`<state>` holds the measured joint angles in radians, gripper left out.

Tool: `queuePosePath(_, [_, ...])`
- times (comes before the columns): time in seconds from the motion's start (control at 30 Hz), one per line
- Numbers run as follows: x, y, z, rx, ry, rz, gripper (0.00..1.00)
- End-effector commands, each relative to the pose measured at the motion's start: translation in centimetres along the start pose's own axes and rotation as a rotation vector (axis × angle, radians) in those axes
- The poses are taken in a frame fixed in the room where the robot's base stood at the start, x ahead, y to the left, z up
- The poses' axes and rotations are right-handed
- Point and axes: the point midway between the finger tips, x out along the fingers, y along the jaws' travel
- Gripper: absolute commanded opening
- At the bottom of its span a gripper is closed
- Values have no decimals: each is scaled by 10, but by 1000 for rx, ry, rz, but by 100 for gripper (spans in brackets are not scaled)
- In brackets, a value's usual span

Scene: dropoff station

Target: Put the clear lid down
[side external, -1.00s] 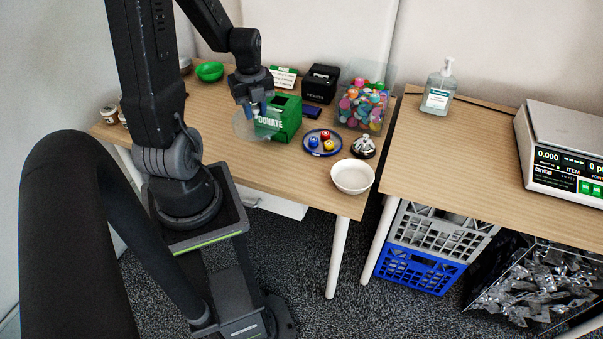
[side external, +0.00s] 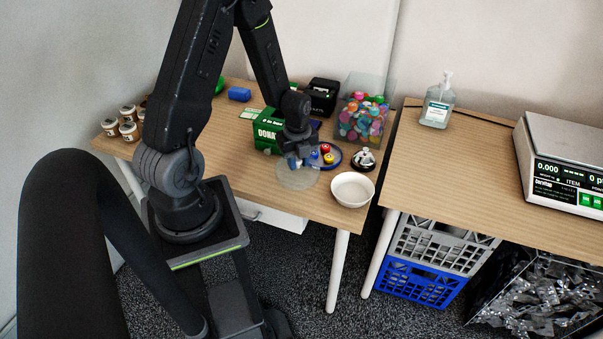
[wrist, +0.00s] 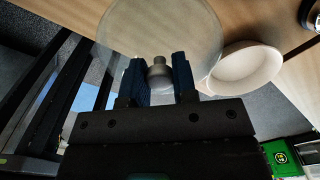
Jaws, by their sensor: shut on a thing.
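The clear lid (side external: 298,177) is a round see-through disc with a knob. My gripper (side external: 300,160) is shut on its knob. In the wrist view my gripper's blue fingers (wrist: 160,78) stand on both sides of the grey knob, and the lid (wrist: 185,25) spreads beyond them. The lid is over the front part of the left table, left of the white bowl (side external: 352,190). I cannot tell whether it touches the tabletop. The white bowl also shows in the wrist view (wrist: 247,68), beside the lid.
The green donate box (side external: 266,132) stands behind my gripper. A blue plate (side external: 336,163) with coloured pieces and a bell (side external: 363,158) are to the right. A clear bin (side external: 361,112) of colourful items stands behind. Bare tabletop (side external: 235,155) lies left of the lid.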

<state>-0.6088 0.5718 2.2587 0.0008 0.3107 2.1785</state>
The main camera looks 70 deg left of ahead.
Motion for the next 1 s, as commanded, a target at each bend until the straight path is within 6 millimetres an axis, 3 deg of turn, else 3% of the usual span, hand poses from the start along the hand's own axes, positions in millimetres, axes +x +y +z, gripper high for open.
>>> queuePosePath(0.17, [9,-9,-6,0,1,1,2])
queuePosePath(0.47, [45,-9,-6,-1,1,2,2])
queuePosePath(0.87, [49,-9,-6,-1,0,1,2])
queuePosePath(0.9, [50,-9,-6,-1,0,0,27])
queuePosePath(1.0, [49,-9,-6,-1,0,0,37])
